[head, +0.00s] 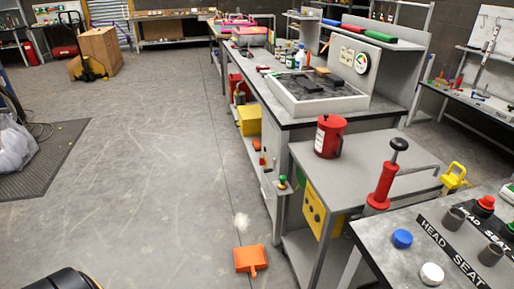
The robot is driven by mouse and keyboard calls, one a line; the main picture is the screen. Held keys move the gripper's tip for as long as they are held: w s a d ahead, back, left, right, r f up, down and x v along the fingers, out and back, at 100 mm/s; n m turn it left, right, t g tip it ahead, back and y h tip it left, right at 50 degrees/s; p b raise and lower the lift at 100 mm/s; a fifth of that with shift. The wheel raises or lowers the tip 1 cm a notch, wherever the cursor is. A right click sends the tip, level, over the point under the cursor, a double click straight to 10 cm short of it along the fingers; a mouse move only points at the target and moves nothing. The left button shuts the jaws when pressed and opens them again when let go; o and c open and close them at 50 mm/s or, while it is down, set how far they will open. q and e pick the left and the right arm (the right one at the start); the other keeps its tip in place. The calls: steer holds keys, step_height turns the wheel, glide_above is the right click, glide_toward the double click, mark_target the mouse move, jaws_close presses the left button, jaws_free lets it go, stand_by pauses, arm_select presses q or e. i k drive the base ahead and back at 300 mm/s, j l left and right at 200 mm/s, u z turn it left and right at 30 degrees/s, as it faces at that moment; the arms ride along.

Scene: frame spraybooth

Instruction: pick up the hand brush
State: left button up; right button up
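I cannot make out a hand brush for certain in the head view. An orange dustpan (250,259) with a short handle lies on the floor at the lower middle, beside the bench legs.
The long bench (283,100) carries a tray of dark parts (318,92). A nearer grey table holds a red can (329,136) and a red hand pump (384,184). A dark mat (45,160) and plastic bag (14,145) are at left. The middle floor is clear.

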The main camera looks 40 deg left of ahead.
mark_target(257, 146)
steer(key=j+u, duration=0.15)
steer(key=j, duration=0.15)
steer(key=i+j+u, duration=0.15)
steer(key=j, duration=0.15)
steer(key=i+j+u, duration=0.15)
steer(key=j, duration=0.15)
steer(key=i+j+u, duration=0.2)
steer(key=j+u, duration=0.2)
steer(key=i+j+u, duration=0.2)
steer(key=j+u, duration=0.2)
steer(key=i+j+u, duration=0.5)
steer(key=u, duration=0.25)
steer(key=i+z, duration=0.1)
steer(key=i, duration=0.45)
steer(key=i+j+z, duration=0.15)
steer(key=i, duration=0.35)
steer(key=i+j+z, duration=0.1)
steer(key=i, duration=0.45)
steer(key=i+z, duration=0.8)
steer(key=i, duration=0.15)
steer(key=i+j+z, duration=0.25)
steer(key=i+z, duration=0.15)
steer(key=i+j+z, duration=0.45)
steer(key=l, duration=0.1)
